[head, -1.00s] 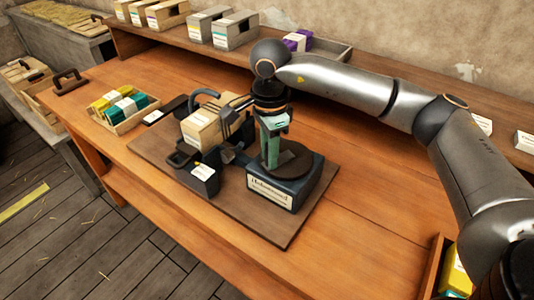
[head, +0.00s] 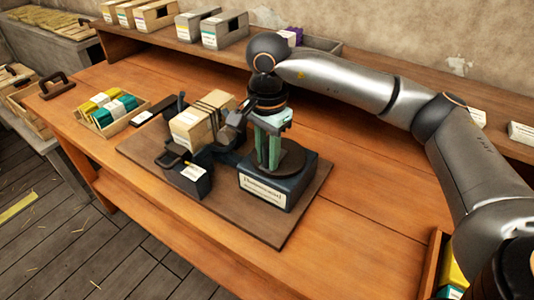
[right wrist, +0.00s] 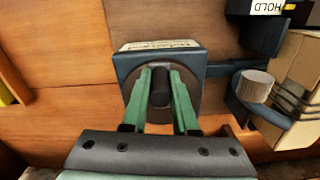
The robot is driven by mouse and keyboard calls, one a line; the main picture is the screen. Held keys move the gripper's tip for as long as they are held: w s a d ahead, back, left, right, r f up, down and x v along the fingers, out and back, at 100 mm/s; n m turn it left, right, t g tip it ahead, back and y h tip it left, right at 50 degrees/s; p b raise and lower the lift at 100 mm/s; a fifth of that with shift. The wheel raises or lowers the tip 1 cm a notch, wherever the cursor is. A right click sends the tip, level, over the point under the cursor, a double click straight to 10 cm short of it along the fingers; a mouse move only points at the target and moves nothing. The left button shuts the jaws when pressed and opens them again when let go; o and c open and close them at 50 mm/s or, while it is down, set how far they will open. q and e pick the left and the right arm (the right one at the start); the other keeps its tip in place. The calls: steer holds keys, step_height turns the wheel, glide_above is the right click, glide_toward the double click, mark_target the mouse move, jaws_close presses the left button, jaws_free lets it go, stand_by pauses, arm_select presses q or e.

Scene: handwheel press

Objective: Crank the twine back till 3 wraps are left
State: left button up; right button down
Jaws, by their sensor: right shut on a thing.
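My right gripper (head: 268,168) points down over the dark base unit (head: 270,193) with the round top. In the right wrist view its green fingers (right wrist: 160,98) are shut on an upright black knob (right wrist: 160,84). A tan carton (head: 193,131) with a white label stands left of the base unit. Dark twine (head: 212,108) runs around the carton in several strands. The strands also show in the right wrist view (right wrist: 290,101), close together; I cannot count them surely. A dark curved arm (head: 180,105) stands beside the carton. My left gripper is out of view.
A dark bin (head: 190,180) with a label stands in front of the carton. All sit on a brown board (head: 255,232). A tray (head: 110,118) of yellow and teal packs is at the left. Boxes line the back shelf.

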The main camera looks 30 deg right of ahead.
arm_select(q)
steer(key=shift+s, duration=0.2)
arm_select(e)
steer(key=c, duration=0.7)
jaws_free()
step_height(320, 180, up, 11)
steer(key=shift+r+p, duration=0.2)
steer(key=shift+p, duration=0.25)
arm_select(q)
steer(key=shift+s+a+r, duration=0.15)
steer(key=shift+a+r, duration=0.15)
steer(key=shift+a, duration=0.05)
arm_select(e)
steer(key=shift+r, duration=0.6)
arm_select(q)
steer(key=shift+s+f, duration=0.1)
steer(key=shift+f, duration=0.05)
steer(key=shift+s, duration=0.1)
arm_select(e)
steer(key=shift+s, duration=0.1)
